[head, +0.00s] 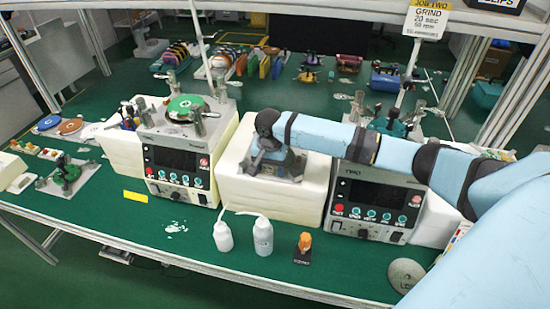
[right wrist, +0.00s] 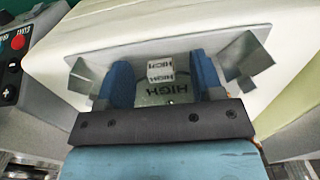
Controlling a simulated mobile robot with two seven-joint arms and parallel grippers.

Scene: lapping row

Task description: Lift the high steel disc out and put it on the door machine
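My right gripper (head: 268,160) reaches down onto a metal holder (head: 292,172) on the white block between two machines. In the right wrist view its two blue fingers (right wrist: 162,85) stand either side of a grey disc marked HIGH (right wrist: 168,98). I cannot tell whether they press on it. A small white HIGH label (right wrist: 160,69) stands behind the disc. The left machine (head: 180,165) has a green plate (head: 185,103) on top. The right machine (head: 375,200), marked TWO, is partly behind my right arm. Which one is the door machine is unclear. My left gripper is out of view.
Two white bottles (head: 263,237) and a small orange item on a black stand (head: 304,243) stand at the front. A round grey disc (head: 406,275) lies at the front right. A sign (head: 428,18) reads JOB TWO, GRIND.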

